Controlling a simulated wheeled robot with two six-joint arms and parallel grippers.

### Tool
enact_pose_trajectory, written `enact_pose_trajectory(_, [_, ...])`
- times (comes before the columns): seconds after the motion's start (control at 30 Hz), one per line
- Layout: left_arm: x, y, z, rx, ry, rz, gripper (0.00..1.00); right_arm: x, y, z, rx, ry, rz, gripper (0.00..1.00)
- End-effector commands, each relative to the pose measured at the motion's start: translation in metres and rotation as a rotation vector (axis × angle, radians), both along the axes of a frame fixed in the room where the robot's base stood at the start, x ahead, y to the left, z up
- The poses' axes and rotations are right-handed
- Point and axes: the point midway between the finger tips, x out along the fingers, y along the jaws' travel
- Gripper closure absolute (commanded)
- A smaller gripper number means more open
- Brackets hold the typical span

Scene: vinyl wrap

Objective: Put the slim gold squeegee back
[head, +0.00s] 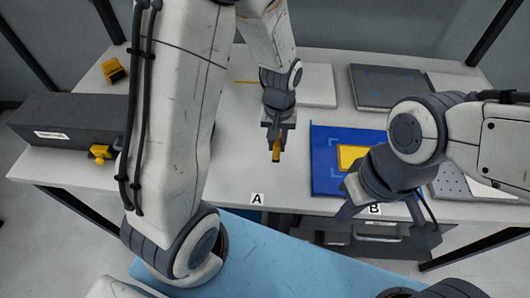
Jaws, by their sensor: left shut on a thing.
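My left gripper (277,136) hangs over the middle of the white table, shut on a narrow gold piece (276,153) that looks like the slim gold squeegee. The piece points down toward the front edge; its upper part is hidden between the fingers. I cannot tell if its lower end touches the table. My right gripper (386,222) is open, its fingers spread wide and empty, near the table's front edge by the B label.
A blue mat (325,170) with a yellow sheet (350,155) lies right of my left gripper. A dark grey box (75,119), a yellow tool (100,152) and a yellow block (113,70) are at left. A dark panel (385,85) lies behind.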

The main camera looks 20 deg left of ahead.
Motion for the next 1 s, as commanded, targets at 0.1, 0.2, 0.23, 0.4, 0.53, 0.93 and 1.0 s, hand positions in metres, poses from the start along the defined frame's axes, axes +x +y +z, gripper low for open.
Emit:
enact_pose_trajectory(0.1, [-0.003,0.022,-0.012,0.0,0.003,0.006,1.0,0.0,0.0,0.003,0.0,0.0,0.0,1.0])
enact_pose_trajectory(0.2, [-0.004,0.03,-0.017,0.0,0.001,0.004,1.0,0.0,0.0,0.004,0.0,0.0,0.0,1.0])
enact_pose_trajectory(0.23, [-0.004,0.032,-0.018,0.0,0.001,0.004,1.0,0.0,0.0,0.004,0.0,0.0,0.0,1.0])
enact_pose_trajectory(0.4, [-0.005,0.033,-0.038,0.0,0.004,0.001,1.0,0.0,0.0,0.005,0.0,0.0,0.0,1.0])
enact_pose_trajectory(0.53, [-0.004,0.033,-0.055,0.0,0.002,0.001,1.0,0.0,0.0,0.006,0.0,0.0,0.0,1.0])
enact_pose_trajectory(0.93, [-0.004,0.032,-0.062,-0.001,-0.001,0.001,1.0,0.0,0.0,0.004,0.0,0.0,0.0,1.0])
enact_pose_trajectory(1.0, [-0.004,0.032,-0.063,0.0,-0.002,0.001,0.68,0.0,0.0,0.004,0.0,0.0,0.0,1.0])
